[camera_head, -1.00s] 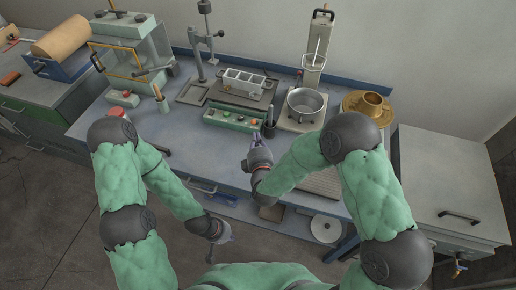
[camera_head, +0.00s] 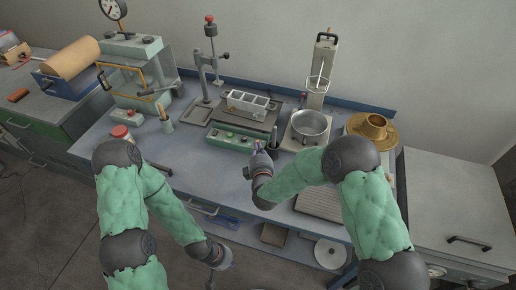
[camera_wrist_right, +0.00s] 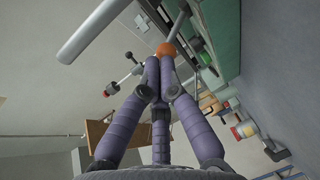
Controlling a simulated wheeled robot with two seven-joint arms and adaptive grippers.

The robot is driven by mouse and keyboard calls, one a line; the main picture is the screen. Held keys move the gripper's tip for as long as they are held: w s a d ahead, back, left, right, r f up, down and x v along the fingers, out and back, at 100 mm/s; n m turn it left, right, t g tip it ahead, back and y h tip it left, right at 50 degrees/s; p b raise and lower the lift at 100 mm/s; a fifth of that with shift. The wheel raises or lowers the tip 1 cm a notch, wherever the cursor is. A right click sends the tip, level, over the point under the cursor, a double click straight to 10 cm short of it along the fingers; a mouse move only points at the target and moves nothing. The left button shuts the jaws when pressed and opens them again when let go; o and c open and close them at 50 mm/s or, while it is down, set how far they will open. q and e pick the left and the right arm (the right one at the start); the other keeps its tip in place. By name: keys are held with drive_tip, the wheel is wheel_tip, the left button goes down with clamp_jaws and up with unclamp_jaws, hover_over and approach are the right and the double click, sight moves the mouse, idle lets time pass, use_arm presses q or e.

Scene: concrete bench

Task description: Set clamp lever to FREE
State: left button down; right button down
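A lever with an orange ball knob (camera_wrist_right: 166,49) on a grey rod shows in the right wrist view, just beyond my right fingertips. I see no label on it and cannot tell for sure that it is the clamp lever. My right gripper (camera_wrist_right: 155,72) has its purple fingers drawn together at the tips, with nothing visible between them; contact with the knob is unclear. In the head view my right gripper (camera_head: 259,150) is over the bench front, before the green button panel (camera_head: 232,140). My left gripper (camera_head: 213,277) hangs low in front of the bench, its fingers barely visible.
The blue bench (camera_head: 200,170) carries a stand with a red top knob (camera_head: 209,19), a metal mould (camera_head: 247,104), a pot (camera_head: 309,126) and a brass vessel (camera_head: 372,127). A press with a gauge (camera_head: 112,9) stands left.

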drive_tip(key=shift+w+r+g+p, duration=0.15)
drive_tip(key=shift+r+g+p, duration=0.15)
drive_tip(key=shift+p, duration=0.35)
drive_tip(key=w+r+g+p, duration=0.1)
drive_tip(key=p, duration=0.2)
drive_tip(key=w+m+g+p, duration=0.1)
drive_tip(key=g+p, duration=0.1)
drive_tip(key=p, duration=0.2)
drive_tip(key=w+d+r+g+p, duration=0.1)
drive_tip(key=p, duration=0.2)
drive_tip(key=shift+w+d+r+m+g+p, duration=0.1)
drive_tip(key=shift+r+m+g+p, duration=0.2)
drive_tip(key=shift+m, duration=0.1)
drive_tip(key=shift+w+d+f+p, duration=0.1)
drive_tip(key=shift+w+p, duration=0.2)
drive_tip(key=shift+p, duration=0.25)
drive_tip(key=shift+w+d+y+p, duration=0.2)
drive_tip(key=shift+w+y+p, duration=0.1)
drive_tip(key=shift+w+p, duration=0.2)
drive_tip(key=shift+w+f, duration=0.1)
drive_tip(key=shift+w+r+p, duration=0.1)
drive_tip(key=shift+r+p, duration=0.65)
drive_tip(key=shift+r, duration=0.2)
